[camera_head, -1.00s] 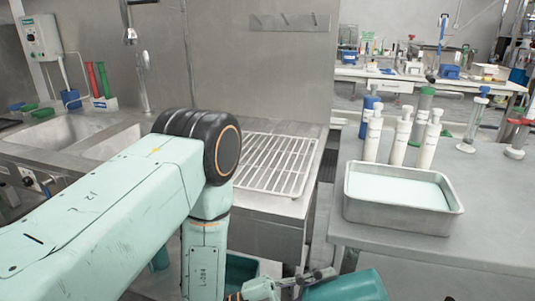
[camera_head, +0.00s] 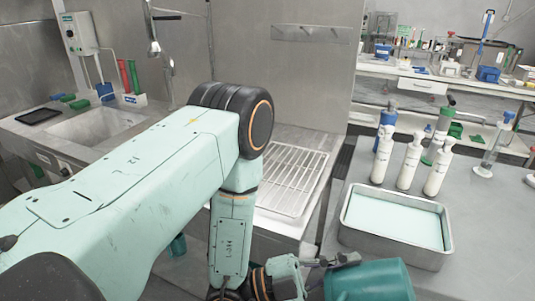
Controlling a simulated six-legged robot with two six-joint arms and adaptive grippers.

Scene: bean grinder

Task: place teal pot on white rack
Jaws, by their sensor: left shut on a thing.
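The teal pot (camera_head: 372,283) is at the bottom of the head view, right of the middle, partly cut off by the lower edge. My left gripper (camera_head: 340,261) is shut on the pot near its upper left rim; the fingers show only in part. The white rack (camera_head: 292,180) is a wire grid lying on the metal counter beyond my left arm. The arm hides its left part. The pot is nearer to me than the rack and lower in the picture, apart from it. My right gripper is not in view.
A metal tray (camera_head: 345,236) with a pale liner stands on the grey table at right, just beyond the pot. Several white pump bottles (camera_head: 409,160) stand behind it. A sink (camera_head: 95,125) is at left. A gap separates the counter and the table.

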